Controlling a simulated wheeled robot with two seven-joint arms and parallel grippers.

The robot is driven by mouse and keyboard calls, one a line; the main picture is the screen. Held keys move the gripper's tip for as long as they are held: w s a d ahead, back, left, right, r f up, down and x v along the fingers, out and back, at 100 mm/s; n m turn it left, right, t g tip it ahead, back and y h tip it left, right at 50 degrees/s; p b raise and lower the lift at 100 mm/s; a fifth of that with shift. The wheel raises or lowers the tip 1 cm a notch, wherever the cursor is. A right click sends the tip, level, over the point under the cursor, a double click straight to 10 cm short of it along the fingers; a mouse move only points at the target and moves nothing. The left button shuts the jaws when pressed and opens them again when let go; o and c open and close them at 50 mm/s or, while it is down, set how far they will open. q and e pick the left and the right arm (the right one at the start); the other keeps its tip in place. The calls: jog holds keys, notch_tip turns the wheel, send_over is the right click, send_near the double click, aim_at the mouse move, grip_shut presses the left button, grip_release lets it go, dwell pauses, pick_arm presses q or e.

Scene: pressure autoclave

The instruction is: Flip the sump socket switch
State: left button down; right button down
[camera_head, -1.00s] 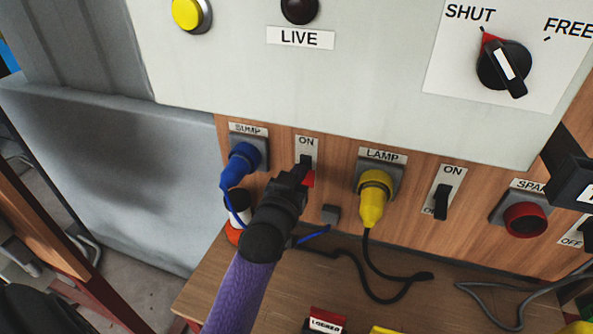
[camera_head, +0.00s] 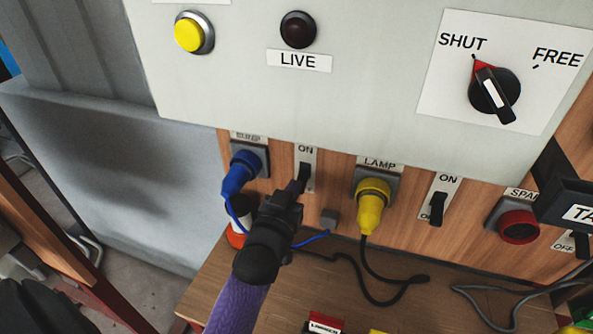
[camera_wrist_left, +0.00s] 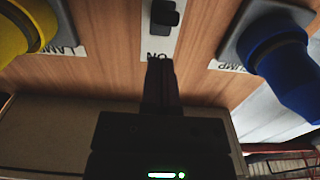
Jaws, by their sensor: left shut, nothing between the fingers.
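The sump socket switch (camera_head: 304,173) is a dark lever on a pale plate marked ON, right of the blue sump plug (camera_head: 240,172) in its grey socket. My left gripper (camera_head: 296,188) is shut and empty, its fingertips close to the switch and overlapping its lower part in the head view. In the left wrist view the scene is upside down; the shut fingers (camera_wrist_left: 160,76) reach to the ON label, and the switch lever (camera_wrist_left: 165,14) shows beyond them. Contact cannot be told. The lower end of the plate is hidden. My right gripper is not in view.
The yellow lamp plug (camera_head: 371,203) and the lamp switch (camera_head: 437,208) are to the right. A red spare socket (camera_head: 518,226) lies farther right. Above are a dark LIVE lamp (camera_head: 298,30) and a rotary knob (camera_head: 494,95). Cables lie on the wooden ledge (camera_head: 340,285).

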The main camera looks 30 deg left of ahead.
pick_arm(q)
jog(key=p+v, duration=0.3)
jog(key=v, duration=0.3)
jog(key=shift+f, duration=0.1)
dwell(0.4)
